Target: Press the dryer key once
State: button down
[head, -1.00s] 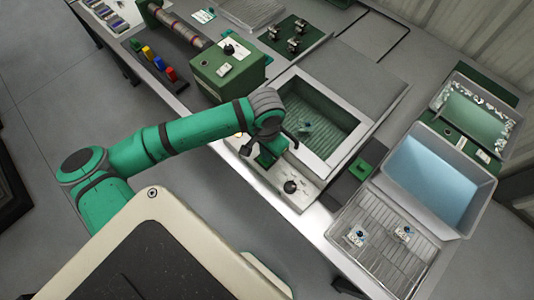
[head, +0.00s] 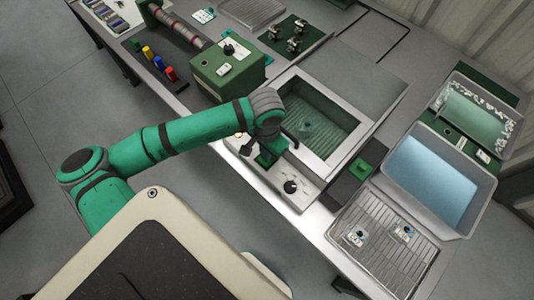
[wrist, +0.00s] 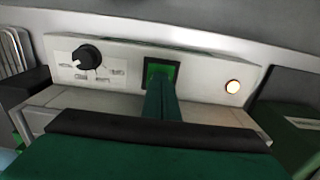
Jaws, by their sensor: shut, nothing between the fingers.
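A pale control panel (wrist: 205,72) fills the middle of the wrist view. It carries a green square key (wrist: 160,69) in a dark frame, a black knob (wrist: 86,57) and a glowing lamp (wrist: 233,87). My gripper (wrist: 161,84) is shut and empty, its fingertips at the key's lower part. I cannot tell whether they touch or press it. In the head view my gripper (head: 268,158) is over the front panel of the metal-framed chamber (head: 353,150), near the black knob (head: 290,187). The key is hidden there.
A dark unit with a green square (head: 361,168) stands right of the chamber. A blue-lined tub (head: 430,185) and a wire rack (head: 375,255) with small parts are further right. A green box (head: 228,70) with a knob stands behind on the left.

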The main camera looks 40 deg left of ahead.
notch_tip(320, 180, up, 16)
dwell(1.3)
dwell(0.4)
jog(key=s+a+f+n+t, duration=0.1)
jog(key=s+a+f+t, duration=0.1)
jog(key=s+f, duration=0.6)
jog(key=s+a+f+n+t, duration=0.1)
jog(key=s+a+f+t, duration=0.15)
jog(key=f, duration=0.95)
jog(key=s+d+f+t, duration=0.4)
jog(key=s+d, duration=0.3)
jog(key=d, duration=0.2)
jog(key=w+d+r+t, duration=0.1)
jog(key=d+r+t, duration=0.2)
jog(key=d, duration=0.6)
jog(key=d+r+m+t, duration=0.1)
jog(key=d+r+t, duration=0.3)
jog(key=d+r, duration=0.4)
jog(key=shift+w+d+r, duration=0.25)
jog(key=shift+w+d, duration=0.15)
jog(key=shift+d, duration=0.8)
